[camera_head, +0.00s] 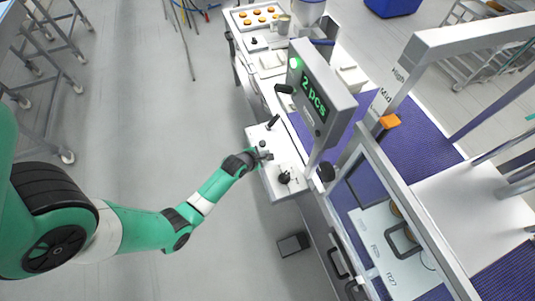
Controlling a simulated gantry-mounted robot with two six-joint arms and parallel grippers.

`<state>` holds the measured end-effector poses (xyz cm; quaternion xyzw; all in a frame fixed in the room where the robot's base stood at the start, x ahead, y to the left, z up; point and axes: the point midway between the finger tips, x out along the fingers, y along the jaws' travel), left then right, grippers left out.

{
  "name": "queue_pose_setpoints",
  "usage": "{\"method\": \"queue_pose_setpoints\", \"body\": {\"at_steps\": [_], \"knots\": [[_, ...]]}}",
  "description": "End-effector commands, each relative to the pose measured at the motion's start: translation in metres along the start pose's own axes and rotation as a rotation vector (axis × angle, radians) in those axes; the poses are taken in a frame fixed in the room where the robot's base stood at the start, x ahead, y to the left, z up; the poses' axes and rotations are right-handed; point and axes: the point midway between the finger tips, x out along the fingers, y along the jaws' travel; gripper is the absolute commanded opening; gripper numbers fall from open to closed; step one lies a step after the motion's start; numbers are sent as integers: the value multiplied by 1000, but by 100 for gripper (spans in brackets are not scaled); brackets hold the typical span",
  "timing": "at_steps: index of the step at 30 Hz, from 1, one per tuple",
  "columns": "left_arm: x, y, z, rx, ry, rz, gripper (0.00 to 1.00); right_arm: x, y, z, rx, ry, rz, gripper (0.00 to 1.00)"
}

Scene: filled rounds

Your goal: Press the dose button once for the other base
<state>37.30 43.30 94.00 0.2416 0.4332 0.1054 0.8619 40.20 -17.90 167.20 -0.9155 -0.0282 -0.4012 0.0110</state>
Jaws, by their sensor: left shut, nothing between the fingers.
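My left gripper (266,156) is shut and empty at the left side of a white control panel (291,191). It is over or beside the panel's edge; whether it touches the panel cannot be told. The panel carries a black lever (271,123) at its far end and a black knob (285,178) at its near end. A small dark round control (263,143) sits just beyond the gripper. I cannot tell which control is the dose button. A display (318,95) above reads "2 pcs" in green. Orange-brown rounds (258,12) lie on a white tray (233,17) at the far end.
A purple conveyor (425,140) runs to the right of the panel under a grey frame (470,35). An orange block (389,121) is on the frame. A blue bin (392,7) stands at the back. The floor (140,130) left of the line is clear.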

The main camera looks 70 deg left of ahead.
Motion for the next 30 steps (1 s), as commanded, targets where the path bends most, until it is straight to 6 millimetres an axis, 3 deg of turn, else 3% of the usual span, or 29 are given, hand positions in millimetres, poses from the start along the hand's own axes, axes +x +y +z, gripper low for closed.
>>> {"method": "queue_pose_setpoints", "body": {"at_steps": [8, 20, 30], "knots": [[-13, 8, 8, 0, 2, -2, 0, 13, 0, -12, 0, 0, 0, 52], [-14, 9, 9, 0, 1, -1, 0, 14, 0, -13, 0, 0, 0, 52], [-37, 26, 26, 0, 1, -1, 0, 38, 0, -35, 0, 0, 0, 52]]}}
